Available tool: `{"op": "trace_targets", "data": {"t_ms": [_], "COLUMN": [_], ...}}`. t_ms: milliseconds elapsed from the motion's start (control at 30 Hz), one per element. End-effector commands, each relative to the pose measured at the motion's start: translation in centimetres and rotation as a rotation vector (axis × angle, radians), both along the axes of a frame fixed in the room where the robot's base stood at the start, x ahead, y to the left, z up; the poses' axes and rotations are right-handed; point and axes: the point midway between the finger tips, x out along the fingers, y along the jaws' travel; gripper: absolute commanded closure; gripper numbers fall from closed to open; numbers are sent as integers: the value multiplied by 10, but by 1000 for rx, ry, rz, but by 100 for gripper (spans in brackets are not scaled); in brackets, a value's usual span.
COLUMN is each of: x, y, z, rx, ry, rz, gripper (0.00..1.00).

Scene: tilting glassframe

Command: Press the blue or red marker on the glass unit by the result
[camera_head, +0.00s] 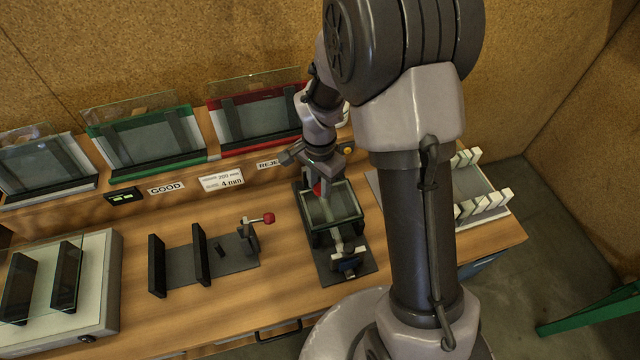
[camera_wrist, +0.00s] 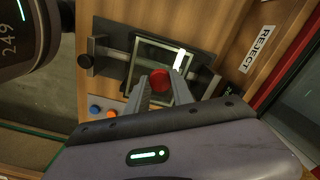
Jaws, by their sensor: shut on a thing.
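The glass unit (camera_head: 330,208) lies in a dark fixture on the bench. It also shows in the wrist view (camera_wrist: 148,52), with a pale frame edge. My gripper (camera_wrist: 160,84) is shut on a red marker (camera_wrist: 160,80), whose round red end shows between the fingers. In the head view the red marker (camera_head: 318,188) is over the far edge of the glass unit; whether it touches the glass I cannot tell. A blue round end (camera_wrist: 95,109), perhaps the blue marker, shows beside an orange one (camera_wrist: 112,115). A black display box (camera_head: 124,197) has small green lights, too small to read.
Behind are a green-framed rack (camera_head: 150,165) near the GOOD label (camera_head: 166,188) and a red-framed rack (camera_head: 250,148) near the REJECT label (camera_wrist: 257,48). A gauge stand with a red knob (camera_head: 268,217) stands left of the fixture. A white slotted rack (camera_head: 480,205) is right.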

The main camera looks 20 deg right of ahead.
Motion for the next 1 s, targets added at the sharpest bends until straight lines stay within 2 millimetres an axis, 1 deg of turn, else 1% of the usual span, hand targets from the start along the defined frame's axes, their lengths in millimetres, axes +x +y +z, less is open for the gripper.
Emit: {"op": "trace_targets", "data": {"t_ms": [167, 400, 500, 600, 833, 867, 933, 967, 1000], "x": [0, 0, 0, 0, 0, 0, 0, 0, 0], "y": [0, 0, 0, 0, 0, 0, 0, 0, 0], "z": [-18, -53, -64, -69, -67, -67, -67, -67, -67], "rx": [0, 0, 0, 0, -1, -1, -1, -1, -1], "ry": [0, 0, 0, 0, -1, -1, -1, -1, -1], "rz": [0, 0, 0, 0, 0, 0, 0, 0, 0], "gripper": [100, 100, 100, 100, 100, 70, 56, 50, 47]}}
